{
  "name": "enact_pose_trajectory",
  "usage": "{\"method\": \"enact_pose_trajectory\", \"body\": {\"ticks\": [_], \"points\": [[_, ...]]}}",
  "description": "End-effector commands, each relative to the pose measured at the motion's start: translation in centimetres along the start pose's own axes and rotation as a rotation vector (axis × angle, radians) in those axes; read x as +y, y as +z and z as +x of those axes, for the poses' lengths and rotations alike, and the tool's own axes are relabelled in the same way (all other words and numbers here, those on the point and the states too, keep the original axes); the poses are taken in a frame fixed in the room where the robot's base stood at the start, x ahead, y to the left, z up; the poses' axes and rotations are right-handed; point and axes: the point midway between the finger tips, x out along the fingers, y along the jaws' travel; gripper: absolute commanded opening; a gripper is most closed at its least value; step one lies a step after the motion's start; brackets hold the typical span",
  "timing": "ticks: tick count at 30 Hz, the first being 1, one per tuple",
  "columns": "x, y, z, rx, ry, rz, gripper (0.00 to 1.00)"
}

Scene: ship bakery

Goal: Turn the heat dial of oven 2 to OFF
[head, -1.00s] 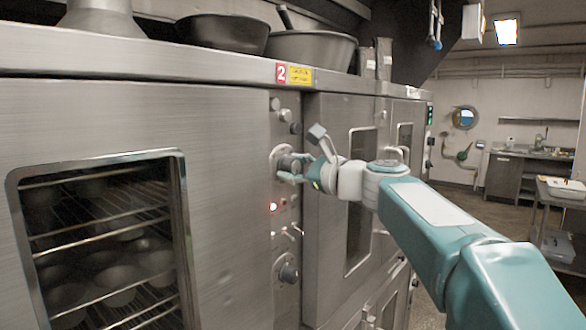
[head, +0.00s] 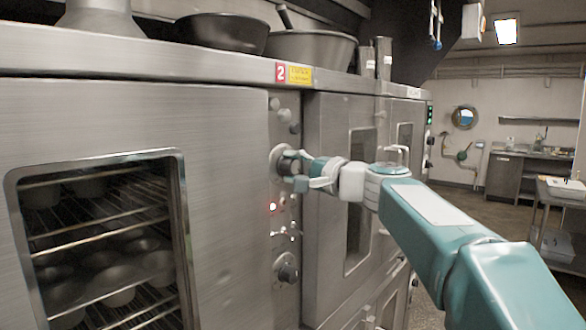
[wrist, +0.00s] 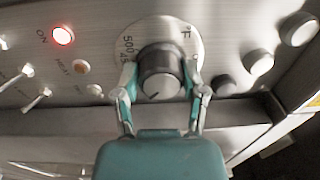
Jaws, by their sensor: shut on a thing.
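The heat dial of oven 2 is a dark round knob (wrist: 160,75) on a pale plate (wrist: 187,35) marked °F and 500 in the wrist view. My gripper (wrist: 162,88) has a finger on each side of the knob and is shut on it. In the head view my gripper (head: 296,170) reaches the same dial from the right and hides much of it. The dial's pointer line faces down toward my gripper in the wrist view. I cannot see an OFF mark. The red number 2 label (head: 281,73) is above this panel.
A lit red lamp (wrist: 63,36), toggle switches (wrist: 37,98) and small knobs (wrist: 259,60) flank the dial. A lower dial (head: 288,271) is below. The oven door window (head: 105,240) is left; another oven door (head: 358,190) is right. Bowls (head: 310,50) stand on top.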

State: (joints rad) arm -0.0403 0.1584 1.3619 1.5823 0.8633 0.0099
Motion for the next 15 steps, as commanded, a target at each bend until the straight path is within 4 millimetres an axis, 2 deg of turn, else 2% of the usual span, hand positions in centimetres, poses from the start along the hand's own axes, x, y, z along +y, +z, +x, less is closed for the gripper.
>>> {"method": "enact_pose_trajectory", "body": {"ticks": [15], "points": [[0.48, -0.01, 0.1, -0.025, 0.005, -0.488, 0.07]]}}
